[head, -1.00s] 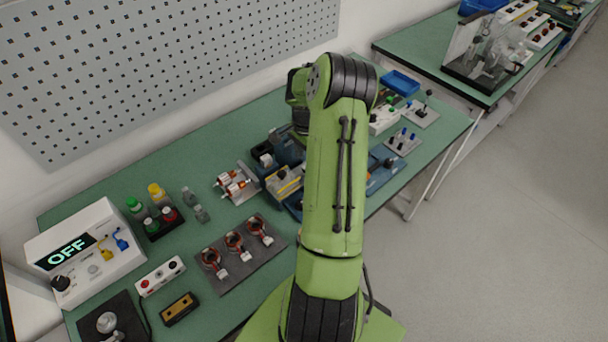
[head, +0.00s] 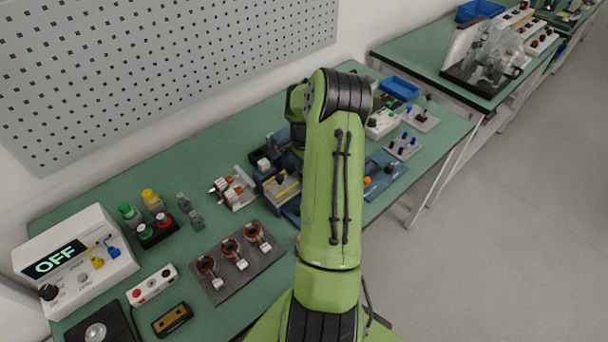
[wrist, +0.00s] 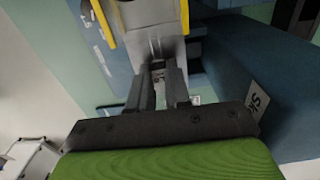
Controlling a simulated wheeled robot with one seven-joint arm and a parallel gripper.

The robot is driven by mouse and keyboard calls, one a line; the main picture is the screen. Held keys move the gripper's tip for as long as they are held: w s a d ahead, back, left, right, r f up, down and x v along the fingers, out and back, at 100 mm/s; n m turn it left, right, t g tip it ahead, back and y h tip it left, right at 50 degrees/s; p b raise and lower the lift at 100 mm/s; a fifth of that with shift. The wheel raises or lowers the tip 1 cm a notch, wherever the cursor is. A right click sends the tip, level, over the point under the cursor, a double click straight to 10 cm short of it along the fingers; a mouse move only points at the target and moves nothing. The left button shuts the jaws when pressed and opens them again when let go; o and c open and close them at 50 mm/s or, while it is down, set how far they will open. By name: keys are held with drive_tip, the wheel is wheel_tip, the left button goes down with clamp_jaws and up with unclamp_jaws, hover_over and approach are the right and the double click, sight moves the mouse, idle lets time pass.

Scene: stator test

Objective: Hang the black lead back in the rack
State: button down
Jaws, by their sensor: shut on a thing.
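My gripper (wrist: 163,72) points at a grey metal plate (wrist: 160,48) on a blue fixture in the wrist view. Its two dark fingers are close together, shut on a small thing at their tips. That thing is mostly hidden and too small to identify, so I cannot tell whether it is the black lead. In the head view my arm hides the gripper and what it holds. I cannot clearly pick out the black lead or its rack in either view.
The blue fixture with a yellow-edged block (head: 283,186) stands beside my arm. A control box reading OFF (head: 75,262), a dark mat (head: 238,275) with three copper-wound parts, and a blue tray (head: 400,88) are on the green bench.

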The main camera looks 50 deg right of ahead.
drive_tip(key=shift+r+p, duration=2.05)
drive_tip(key=shift+r, duration=0.95)
drive_tip(key=shift+f, duration=0.1)
